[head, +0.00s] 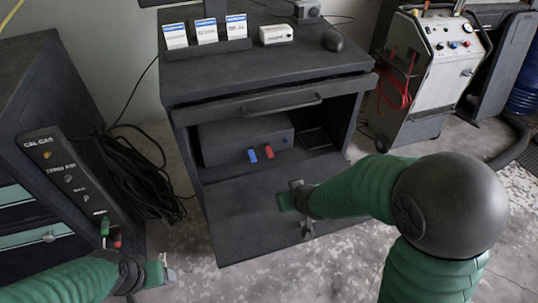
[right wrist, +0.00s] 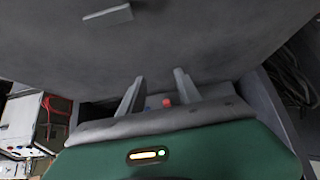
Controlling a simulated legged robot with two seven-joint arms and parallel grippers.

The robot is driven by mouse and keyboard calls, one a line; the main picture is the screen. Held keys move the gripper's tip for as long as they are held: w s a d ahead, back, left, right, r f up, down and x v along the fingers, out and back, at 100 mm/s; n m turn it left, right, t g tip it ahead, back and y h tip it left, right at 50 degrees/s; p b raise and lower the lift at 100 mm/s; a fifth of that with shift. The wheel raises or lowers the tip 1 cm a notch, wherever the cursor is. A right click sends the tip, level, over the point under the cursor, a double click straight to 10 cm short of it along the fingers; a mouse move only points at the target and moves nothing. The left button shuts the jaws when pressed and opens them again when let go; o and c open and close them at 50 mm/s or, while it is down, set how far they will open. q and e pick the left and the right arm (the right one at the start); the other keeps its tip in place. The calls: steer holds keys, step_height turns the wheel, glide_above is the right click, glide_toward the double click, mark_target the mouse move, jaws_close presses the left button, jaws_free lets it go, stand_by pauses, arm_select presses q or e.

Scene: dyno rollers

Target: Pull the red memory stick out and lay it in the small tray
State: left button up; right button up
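The red memory stick (head: 269,151) sticks out of the front of a dark box (head: 225,141) inside the open cabinet. A blue stick (head: 252,155) sits just left of it. The red stick also shows in the right wrist view (right wrist: 167,102), small, between the fingers and beyond them. A dark, shallow tray-like shape (head: 314,139) lies right of the box; its inside is hard to make out. My right gripper (head: 302,207) is open and empty over the folded-down door, short of the sticks. My left gripper (head: 167,269) is low at the left, away from the cabinet; its finger gap is unclear.
The folded-down door (head: 245,215) forms a bare shelf before the box. A drawer with a handle (head: 270,106) overhangs the opening. A dark cabinet (head: 50,150) with cables stands left, a wheeled cart (head: 430,75) right.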

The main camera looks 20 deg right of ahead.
mark_target(271, 152)
steer(key=w+t, duration=0.1)
steer(key=w, duration=0.2)
steer(key=w+t+b, duration=0.1)
steer(key=w, duration=0.1)
steer(key=w+t, duration=0.1)
steer(key=w, duration=0.2)
steer(key=shift+w+f+t+b, duration=0.3)
steer(key=shift+w+f+t, duration=0.05)
steer(key=shift+t, duration=0.05)
steer(key=shift+w+d+r+t, duration=0.1)
steer(key=shift+w+r+t, duration=0.3)
steer(key=shift+w, duration=0.25)
steer(key=shift+w+d+r+t, duration=0.1)
steer(key=shift+w+r+t, duration=0.2)
steer(key=shift+w+t, duration=0.25)
steer(key=shift+r, duration=0.2)
arm_select(q)
steer(key=x, duration=0.2)
steer(key=shift+s+d+f, duration=0.1)
steer(key=shift+s+f, duration=0.05)
steer(key=shift+f, duration=0.2)
